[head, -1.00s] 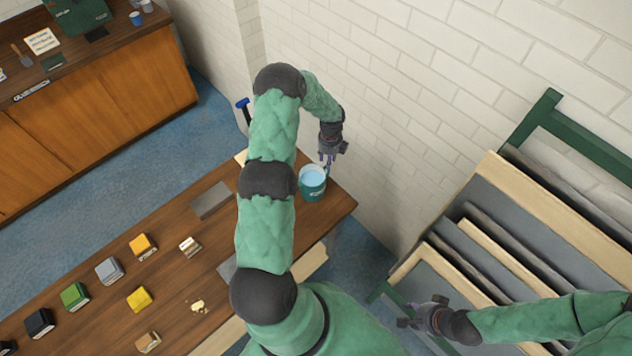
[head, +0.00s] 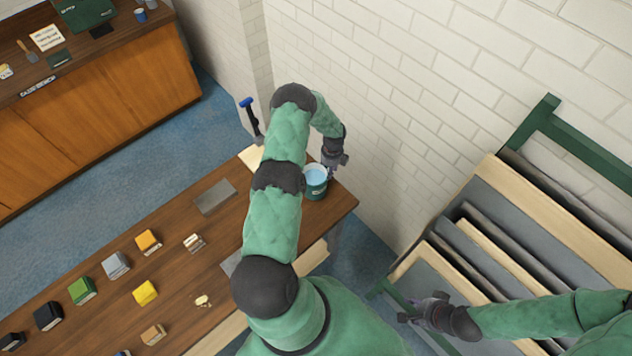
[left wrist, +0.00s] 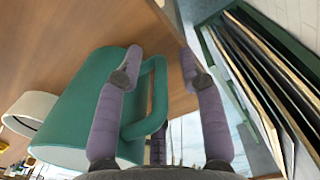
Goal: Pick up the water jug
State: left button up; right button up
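The water jug (head: 316,188) is a teal vessel with a white rim and pale blue water inside. It stands upright near the far right end of the wooden workbench. In the left wrist view the jug (left wrist: 75,105) shows its teal side and loop handle (left wrist: 160,95). My left gripper (head: 330,172) is at the handle, on the wall side of the jug. In the left wrist view its purple fingers (left wrist: 160,62) are apart, with the handle between them and a gap on the right. My right gripper (head: 408,310) is far from the jug, beside the rack; its finger opening is unclear.
The workbench (head: 180,245) carries several small coloured blocks and a grey plate (head: 215,197). A white brick wall (head: 400,130) stands close behind the jug. A green-framed rack with panels (head: 545,215) is at right. My left arm hides part of the bench.

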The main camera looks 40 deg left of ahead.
pick_arm(q)
grip_shut()
dwell(0.4)
